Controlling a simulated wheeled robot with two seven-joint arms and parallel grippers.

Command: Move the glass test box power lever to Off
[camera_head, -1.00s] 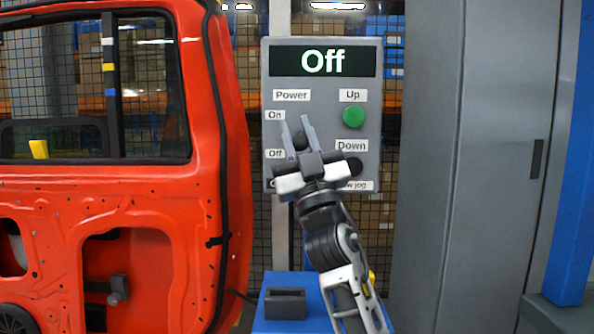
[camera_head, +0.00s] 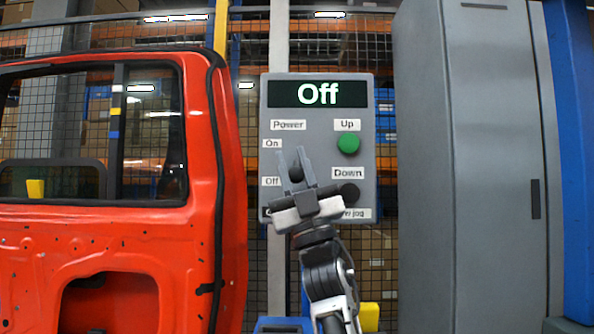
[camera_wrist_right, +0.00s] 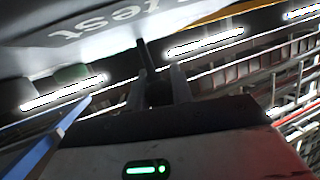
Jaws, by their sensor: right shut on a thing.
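The grey control box (camera_head: 322,148) stands ahead, and its display (camera_head: 317,94) reads "Off". On its left, under "Power", are an "On" label (camera_head: 271,143) and an "Off" label (camera_head: 271,181). The dark power lever (camera_head: 296,172) shows between the fingers of my right gripper (camera_head: 294,160), at about the height of the "Off" label. My right gripper is shut on this lever. In the right wrist view the dark lever (camera_wrist_right: 146,56) sticks up at the fingers. The gripper hides the lower left of the box. My left gripper is not in view.
A green "Up" button (camera_head: 348,143) and a black "Down" button (camera_head: 349,194) sit right of the lever. A red vehicle door (camera_head: 232,190) hangs close on the left. A tall grey cabinet (camera_head: 480,170) stands on the right. A mesh fence is behind.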

